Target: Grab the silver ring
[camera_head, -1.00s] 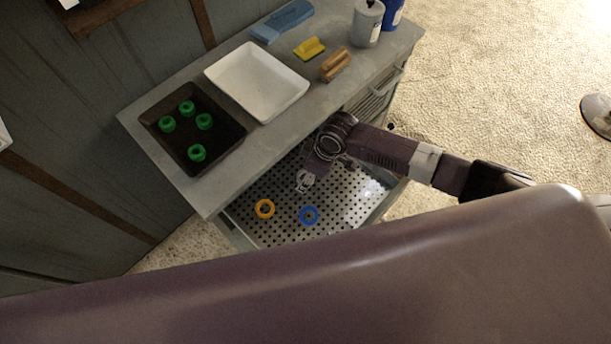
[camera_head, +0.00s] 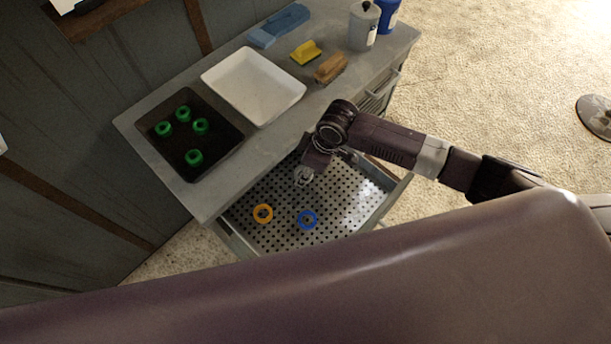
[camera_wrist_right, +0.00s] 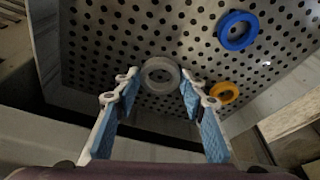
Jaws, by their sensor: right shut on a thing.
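The silver ring (camera_wrist_right: 160,75) sits between the two fingertips of my right gripper (camera_wrist_right: 159,82) in the right wrist view. The blue-padded fingers are shut on its sides. In the head view my right gripper (camera_head: 304,176) is over the perforated drawer floor, under my arm, and the ring is small and partly hidden there. The gap between the ring and the floor is hard to judge. My left gripper is not in view.
The open drawer (camera_head: 345,222) also holds an orange ring (camera_head: 262,213) and a blue ring (camera_head: 307,220). On the counter are a black tray (camera_head: 222,152) with several green rings, a white tray (camera_head: 296,98), a yellow brush (camera_head: 306,52) and a wooden brush (camera_head: 331,68).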

